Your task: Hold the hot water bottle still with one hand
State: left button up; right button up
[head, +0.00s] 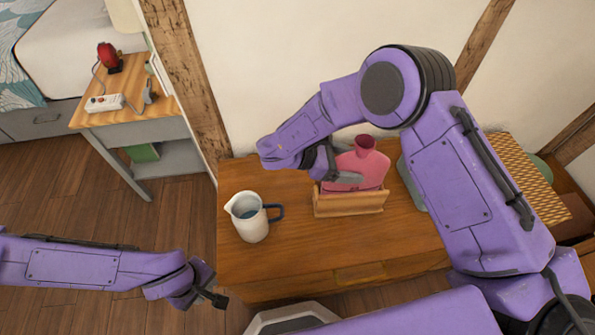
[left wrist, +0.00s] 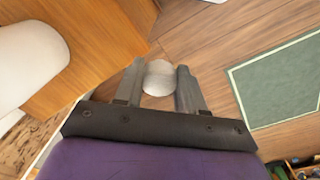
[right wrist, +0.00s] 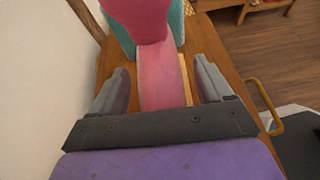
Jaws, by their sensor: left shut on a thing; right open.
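The pink hot water bottle (head: 366,165) stands upright in a wooden holder (head: 350,205) on the wooden table, its neck open at the top. My right gripper (head: 340,178) is at its left side, one finger across the bottle's front. In the right wrist view the bottle (right wrist: 160,80) lies between the open fingers of this gripper (right wrist: 160,82), with visible gaps at both sides. My left gripper (head: 216,298) is off the table's front left corner. In the left wrist view it is shut on a small pale round piece (left wrist: 160,78), which I cannot identify.
A white jug (head: 250,222) with a blue handle, holding water, stands at the table's left. A grey-green thing (head: 408,182) is partly hidden behind my right arm. A side table (head: 130,90) with a power strip (head: 104,103) stands at the left. The table front is clear.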

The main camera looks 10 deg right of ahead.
grip_shut()
jog(key=shift+r, duration=0.2)
pick_arm(q)
jog(key=shift+r, duration=0.1)
pick_arm(e)
notch_tip(320, 180, up, 18)
jog(key=shift+f, duration=0.15)
dwell(0.5)
jog(key=shift+w, duration=0.1)
dwell(0.4)
